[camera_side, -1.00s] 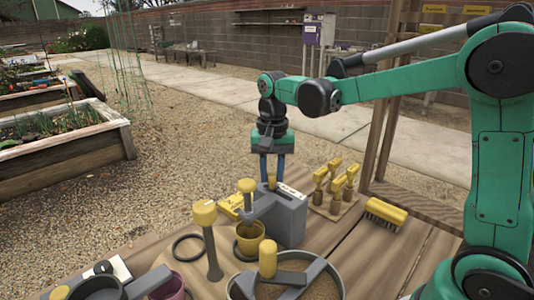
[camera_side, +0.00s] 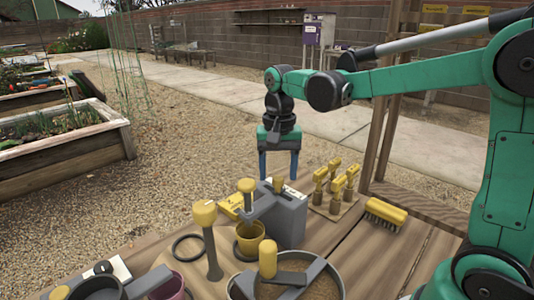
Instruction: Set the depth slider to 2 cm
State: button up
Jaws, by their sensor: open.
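A grey box-shaped device (camera_side: 289,222) stands on the wooden bench, with a pale scale strip on its top. A small yellow slider knob (camera_side: 278,184) sticks up from that top, near the strip's left end. The scale marks are too small to read, so I cannot tell the setting. My gripper (camera_side: 279,176) is above the device, fingers pointing down. Its two blue fingers are spread wide, one on each side of the knob in this view. I cannot tell whether either finger touches the knob.
A yellow pot (camera_side: 250,238) sits beside the device under a grey arm with a yellow knob (camera_side: 246,186). A yellow-headed tool (camera_side: 205,214) stands at left. A round soil pan (camera_side: 318,276) is in front.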

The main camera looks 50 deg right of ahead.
aim_at(279, 180)
jog(key=shift+r, duration=2.25)
jog(key=shift+s, duration=0.1)
jog(key=shift+s+a+n, duration=0.15)
jog(key=shift+s+n, duration=0.1)
jog(key=shift+n, duration=0.05)
jog(key=s+a+f+n+t, duration=0.3)
jog(key=s+f+n+t, duration=0.2)
jog(key=s+n+t, duration=0.1)
jog(key=shift+s+n+t, duration=0.35)
jog(key=shift+n+t, duration=0.25)
jog(key=shift+n, duration=0.6)
